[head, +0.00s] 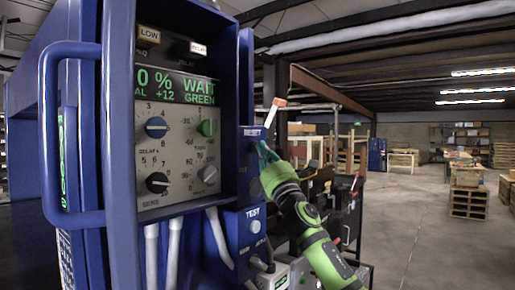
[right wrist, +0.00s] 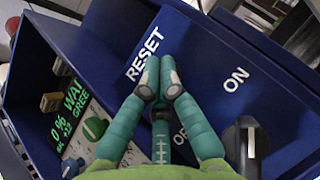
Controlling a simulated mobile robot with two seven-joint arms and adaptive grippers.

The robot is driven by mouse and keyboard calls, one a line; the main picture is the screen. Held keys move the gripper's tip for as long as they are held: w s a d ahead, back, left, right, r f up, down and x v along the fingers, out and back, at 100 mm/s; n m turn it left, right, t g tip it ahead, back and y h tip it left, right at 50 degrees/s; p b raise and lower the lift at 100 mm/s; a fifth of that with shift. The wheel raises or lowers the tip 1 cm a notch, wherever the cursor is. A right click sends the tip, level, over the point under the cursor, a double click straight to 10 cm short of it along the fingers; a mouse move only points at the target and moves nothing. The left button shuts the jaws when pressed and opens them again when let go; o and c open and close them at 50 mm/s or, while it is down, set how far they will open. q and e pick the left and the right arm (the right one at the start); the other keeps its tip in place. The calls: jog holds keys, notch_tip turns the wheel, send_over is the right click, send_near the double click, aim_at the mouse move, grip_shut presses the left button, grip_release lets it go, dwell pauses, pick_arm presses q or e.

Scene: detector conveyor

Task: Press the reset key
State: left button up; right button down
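The reset key is not visible; the white RESET label (right wrist: 146,53) on the blue side panel (right wrist: 205,50) shows just beyond my fingertips. The label also shows in the head view (head: 251,133). My right gripper (right wrist: 160,78) has its teal fingers drawn together, with nothing seen between them. The fingertips are at the panel right by the label and cover the spot below it; I cannot tell whether they touch. In the head view the right gripper (head: 264,150) reaches the panel from the right. My left gripper is not in view.
A black rotary knob (right wrist: 245,145) sits near ON and partly hidden OFF labels. Below the gripper is a white TEST button (head: 255,226). The control panel (head: 180,160) has several knobs and a green display reading WAIT GREEN. A blue handle (head: 50,140) stands out at left.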

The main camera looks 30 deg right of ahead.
dwell(0.4)
jog(key=shift+s+d, duration=0.3)
jog(key=shift+s, duration=0.45)
jog(key=shift+s+d+p, duration=0.1)
jog(key=shift+s+d, duration=0.2)
jog(key=shift+s, duration=0.45)
jog(key=shift+s+d+p, duration=0.15)
jog(key=shift+s+d, duration=0.2)
jog(key=shift+s, duration=0.45)
jog(key=shift+s+d+p, duration=0.1)
jog(key=shift+s+d, duration=0.2)
jog(key=shift+s, duration=0.45)
jog(key=shift+f, duration=0.1)
